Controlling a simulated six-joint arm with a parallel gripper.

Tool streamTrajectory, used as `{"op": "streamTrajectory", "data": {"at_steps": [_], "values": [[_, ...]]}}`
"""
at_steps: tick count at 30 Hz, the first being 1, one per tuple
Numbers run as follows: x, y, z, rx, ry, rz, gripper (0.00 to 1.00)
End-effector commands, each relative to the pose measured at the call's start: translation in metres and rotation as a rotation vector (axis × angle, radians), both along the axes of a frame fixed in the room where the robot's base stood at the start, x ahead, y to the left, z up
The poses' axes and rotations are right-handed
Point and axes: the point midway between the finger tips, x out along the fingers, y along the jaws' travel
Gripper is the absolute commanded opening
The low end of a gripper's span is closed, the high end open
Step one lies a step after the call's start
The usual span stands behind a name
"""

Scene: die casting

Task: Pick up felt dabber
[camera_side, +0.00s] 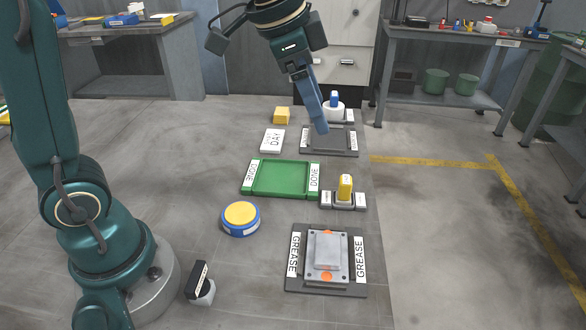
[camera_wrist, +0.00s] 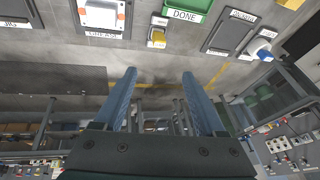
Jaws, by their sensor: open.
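No label readably names the felt dabber. Two upright tools could be it: a yellow-topped one (camera_side: 345,185) in a small grey labelled holder right of the green tray, and a blue-topped one (camera_side: 334,99) at a white round pot at the back. In the wrist view the yellow one (camera_wrist: 158,37) is at upper centre and the blue one (camera_wrist: 264,52) at upper right. My gripper (camera_side: 321,128) is open and empty, appearing in front of the back grey plate, its height unclear. Its two blue fingers (camera_wrist: 160,76) are spread in the wrist view.
A green tray marked DONE (camera_side: 282,193) lies mid-floor. A GREASE mat (camera_side: 300,285) carries a metal die block (camera_side: 328,252). A grey plate (camera_side: 345,152), a DAY card (camera_side: 272,140), a yellow block (camera_side: 282,115), a blue-yellow round pad (camera_side: 241,216) and a black-white item (camera_side: 201,283) stand around.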

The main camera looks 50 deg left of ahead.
Motion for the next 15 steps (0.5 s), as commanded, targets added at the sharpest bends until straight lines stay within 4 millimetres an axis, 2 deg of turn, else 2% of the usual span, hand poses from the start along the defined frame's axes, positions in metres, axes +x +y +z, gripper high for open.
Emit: {"op": "streamTrajectory", "data": {"at_steps": [3,7,11,15], "values": [[0.030,-0.004,-0.023,0.012,0.055,-0.065,0.72],[0.056,-0.007,-0.056,0.019,0.114,-0.120,0.72],[0.072,-0.009,-0.091,0.015,0.175,-0.143,0.72],[0.075,-0.010,-0.123,0.008,0.236,-0.143,0.72]]}}
